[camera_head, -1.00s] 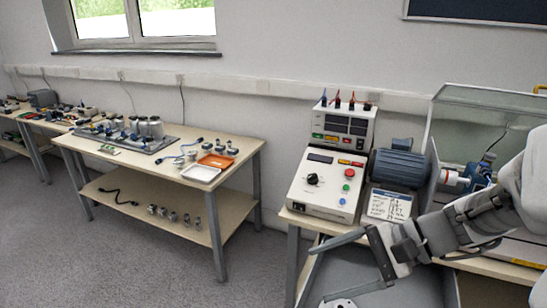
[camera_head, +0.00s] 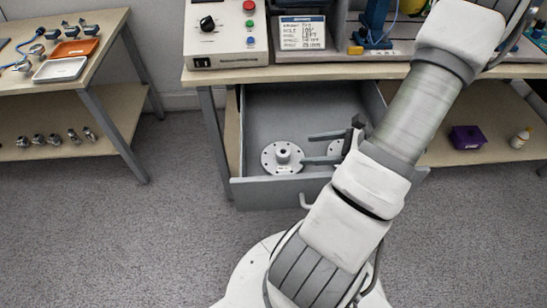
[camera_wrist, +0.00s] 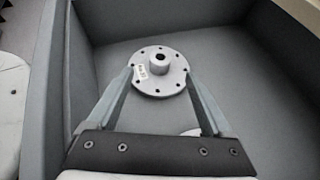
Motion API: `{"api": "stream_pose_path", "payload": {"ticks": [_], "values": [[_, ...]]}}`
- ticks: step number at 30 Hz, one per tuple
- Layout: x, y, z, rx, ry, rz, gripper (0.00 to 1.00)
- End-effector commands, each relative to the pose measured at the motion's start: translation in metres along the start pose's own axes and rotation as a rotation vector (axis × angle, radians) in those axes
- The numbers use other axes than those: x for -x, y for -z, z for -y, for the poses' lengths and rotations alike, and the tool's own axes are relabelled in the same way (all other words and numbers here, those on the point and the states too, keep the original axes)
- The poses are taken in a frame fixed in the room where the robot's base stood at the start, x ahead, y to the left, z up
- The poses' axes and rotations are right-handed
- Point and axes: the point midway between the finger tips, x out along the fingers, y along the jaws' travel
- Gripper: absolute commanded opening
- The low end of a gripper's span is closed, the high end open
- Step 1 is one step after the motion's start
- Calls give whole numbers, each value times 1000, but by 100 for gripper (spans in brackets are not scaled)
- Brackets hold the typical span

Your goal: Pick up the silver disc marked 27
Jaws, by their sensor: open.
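A silver flanged disc (camera_head: 270,160) with a raised centre hub and bolt holes lies flat on the floor of an open grey drawer (camera_head: 262,190). In the wrist view this disc (camera_wrist: 160,88) shows a small pale label on its left side, too small to read. A second silver disc (camera_head: 335,148) lies to its right, mostly hidden by my gripper; a sliver of it (camera_wrist: 192,132) shows by my palm in the wrist view. My gripper (camera_head: 307,149) is open and empty, its fingers pointing left. In the wrist view my fingertips (camera_wrist: 158,70) appear either side of the first disc.
The drawer walls (camera_wrist: 55,80) rise around the discs. Above the drawer is a bench (camera_head: 225,74) with a control box (camera_head: 228,30) and a motor rig. A side table (camera_head: 100,50) with orange and white trays stands left. A purple box (camera_head: 467,137) sits on the shelf at right.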

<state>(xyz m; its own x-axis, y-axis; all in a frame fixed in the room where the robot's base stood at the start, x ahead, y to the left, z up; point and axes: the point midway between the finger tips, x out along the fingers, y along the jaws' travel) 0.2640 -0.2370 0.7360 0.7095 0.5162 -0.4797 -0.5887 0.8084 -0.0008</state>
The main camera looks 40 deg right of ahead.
Motion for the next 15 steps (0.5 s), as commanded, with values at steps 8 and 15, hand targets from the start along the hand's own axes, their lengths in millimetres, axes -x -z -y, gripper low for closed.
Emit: {"api": "stream_pose_path", "payload": {"ticks": [8,15], "values": [[-29,3,0,-3,1,1,84],[-64,3,1,-1,0,1,84]]}}
